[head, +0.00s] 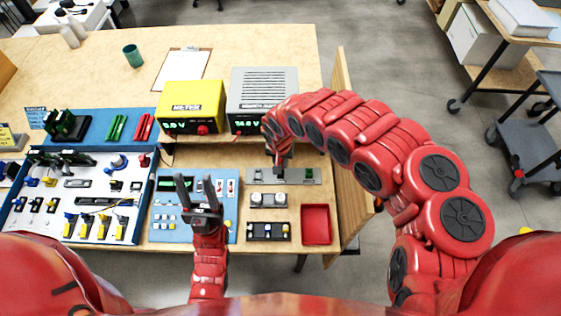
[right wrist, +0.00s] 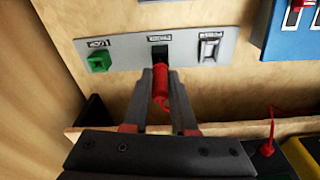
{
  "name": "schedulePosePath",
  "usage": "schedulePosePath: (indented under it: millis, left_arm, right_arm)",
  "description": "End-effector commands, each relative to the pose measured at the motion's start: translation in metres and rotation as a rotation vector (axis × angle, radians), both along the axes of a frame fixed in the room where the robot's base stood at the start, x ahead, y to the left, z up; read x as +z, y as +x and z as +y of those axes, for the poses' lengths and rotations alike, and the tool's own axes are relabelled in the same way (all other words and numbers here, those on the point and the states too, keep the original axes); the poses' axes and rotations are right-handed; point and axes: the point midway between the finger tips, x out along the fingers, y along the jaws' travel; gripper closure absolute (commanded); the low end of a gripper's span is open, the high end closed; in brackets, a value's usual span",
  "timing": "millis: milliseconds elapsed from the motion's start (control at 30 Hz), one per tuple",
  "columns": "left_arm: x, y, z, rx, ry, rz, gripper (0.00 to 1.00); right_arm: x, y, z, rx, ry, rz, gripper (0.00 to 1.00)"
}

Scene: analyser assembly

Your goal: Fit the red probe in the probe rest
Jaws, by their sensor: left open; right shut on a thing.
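The red probe (right wrist: 161,92) is between the fingertips of my right gripper (right wrist: 160,78) in the right wrist view. Its upper end is just below the black opening of the probe rest (right wrist: 160,52) in a grey panel (right wrist: 127,47); I cannot tell if it touches or enters it. A red cable trails from the probe. In the head view my right gripper (head: 281,163) is down over this panel (head: 298,176), and the probe is hidden. My left gripper (head: 197,186) is open and empty above the light blue panel (head: 168,222).
A yellow meter (head: 192,105) and a grey-white unit (head: 264,92) stand behind the panel. A red tray (head: 316,224) lies at the front right, near a wooden side wall (head: 349,150). A green button (right wrist: 98,61) and a switch (right wrist: 209,47) flank the rest.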

Motion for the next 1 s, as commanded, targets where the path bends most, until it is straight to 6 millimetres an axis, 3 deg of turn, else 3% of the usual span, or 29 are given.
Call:
schedulePosePath:
  millis: [400, 1000]
  left_arm:
    - [-0.013, 0.000, 0.000, 0.000, 0.000, 0.000, 0.50]
    - [-0.014, 0.000, 0.000, 0.000, 0.000, 0.000, 0.50]
  right_arm:
    - [-0.014, 0.000, 0.000, 0.001, 0.000, 0.000, 1.00]
    - [-0.015, 0.000, 0.000, 0.000, 0.000, 0.000, 1.00]
